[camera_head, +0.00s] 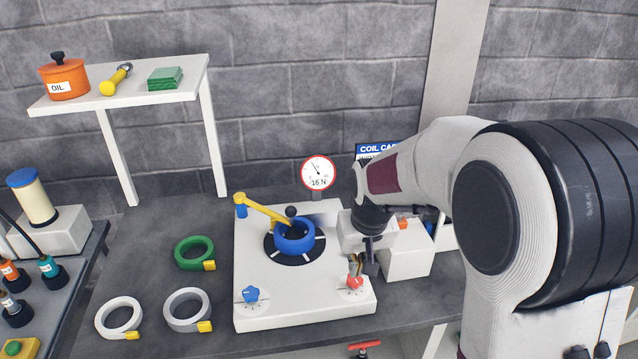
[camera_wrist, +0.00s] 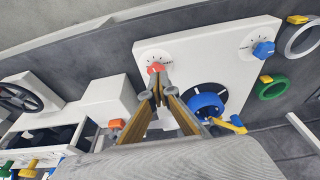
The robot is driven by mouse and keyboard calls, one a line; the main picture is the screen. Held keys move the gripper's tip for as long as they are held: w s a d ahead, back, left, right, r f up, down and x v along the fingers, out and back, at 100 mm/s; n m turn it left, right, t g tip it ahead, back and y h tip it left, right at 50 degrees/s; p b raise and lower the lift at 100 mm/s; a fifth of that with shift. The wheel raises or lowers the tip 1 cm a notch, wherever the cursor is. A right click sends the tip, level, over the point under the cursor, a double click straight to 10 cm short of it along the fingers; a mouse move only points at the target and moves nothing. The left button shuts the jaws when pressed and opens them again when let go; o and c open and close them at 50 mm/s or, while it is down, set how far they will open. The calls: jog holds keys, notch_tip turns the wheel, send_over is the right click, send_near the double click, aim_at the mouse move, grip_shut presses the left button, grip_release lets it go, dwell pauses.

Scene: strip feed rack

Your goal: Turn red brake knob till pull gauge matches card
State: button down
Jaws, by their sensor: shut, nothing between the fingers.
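The red brake knob (camera_head: 355,283) sits on the front right corner of the white feed unit (camera_head: 300,318), with a dial scale around it. My gripper (camera_head: 356,266) is just above the knob, shut and empty. In the wrist view the fingertips (camera_wrist: 156,82) overlap the near edge of the red knob (camera_wrist: 155,68); I cannot tell whether they touch it. The round pull gauge (camera_head: 318,172) behind the unit reads 16 N. The blue-headed coil card (camera_head: 376,149) is mostly hidden behind my arm, so its value cannot be read.
A blue coil (camera_head: 295,236) lies on the black spindle disc, beside a yellow arm (camera_head: 262,208). A blue knob (camera_head: 251,293) is at the unit's front left. Green (camera_head: 194,252) and grey coils lie left. A white box (camera_head: 408,262) stands close right of my gripper.

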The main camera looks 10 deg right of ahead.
jog(key=shift+f, duration=0.1)
jog(key=shift+s+x, duration=0.25)
jog(key=shift+x, duration=0.85)
jog(key=shift+s+x, duration=0.3)
jog(key=shift+x, duration=0.8)
jog(key=shift+s+x, duration=0.25)
jog(key=shift+x, duration=0.85)
jog(key=shift+w+d+f, duration=0.1)
jog(key=shift+w+f, duration=0.05)
jog(key=shift+w, duration=0.05)
jog(key=shift+d, duration=0.65)
jog(key=shift+s, duration=0.5)
jog(key=w+v, duration=0.1)
jog(key=v, duration=0.4)
jog(key=shift+r, duration=0.6)
